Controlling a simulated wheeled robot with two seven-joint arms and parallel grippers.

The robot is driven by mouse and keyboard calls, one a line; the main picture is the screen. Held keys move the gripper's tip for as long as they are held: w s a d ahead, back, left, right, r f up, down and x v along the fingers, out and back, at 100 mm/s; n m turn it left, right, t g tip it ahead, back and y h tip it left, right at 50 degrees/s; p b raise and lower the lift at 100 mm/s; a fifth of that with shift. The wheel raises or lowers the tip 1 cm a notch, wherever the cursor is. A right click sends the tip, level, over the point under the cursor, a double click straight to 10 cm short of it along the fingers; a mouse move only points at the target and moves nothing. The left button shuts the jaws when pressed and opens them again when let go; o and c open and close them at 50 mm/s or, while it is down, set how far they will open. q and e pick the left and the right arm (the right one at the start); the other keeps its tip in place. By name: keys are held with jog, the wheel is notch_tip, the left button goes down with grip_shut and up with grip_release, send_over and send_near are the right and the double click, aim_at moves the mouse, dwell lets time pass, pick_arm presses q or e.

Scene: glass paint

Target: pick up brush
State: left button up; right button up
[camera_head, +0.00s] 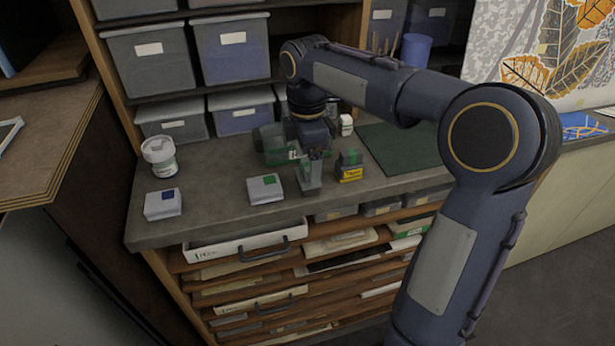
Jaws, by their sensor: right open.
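My right arm reaches in from the lower right, and its wrist points down over the counter. My right gripper (308,143) is open, just above a small grey holder (310,181) near the counter's front edge. Thin dark shapes show between the gripper and the top of the holder. I cannot tell whether they are brush ends or finger parts, so I cannot make out the brush clearly. My left gripper is not in view.
A white box with a green label (265,189), another with a blue label (163,204) and a white jar (159,157) stand left. A green mat (405,147) lies right.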

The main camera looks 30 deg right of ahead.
aim_at(308, 164)
notch_tip(308, 164, down, 4)
jog(key=shift+d, duration=0.1)
jog(key=c, duration=1.1)
jog(key=shift+r, duration=0.1)
jog(key=shift+w+r, duration=0.1)
jog(key=shift+r, duration=0.45)
jog(key=s+a+r, duration=0.1)
jog(key=a+r, duration=0.3)
jog(key=s+a+r, duration=0.1)
jog(key=a+r, duration=0.3)
jog(key=a, duration=0.1)
jog(key=s+a+r, duration=0.1)
jog(key=a+r, duration=0.2)
jog(key=a, duration=0.1)
jog(key=shift+a+r, duration=0.35)
jog(key=shift+r, duration=0.05)
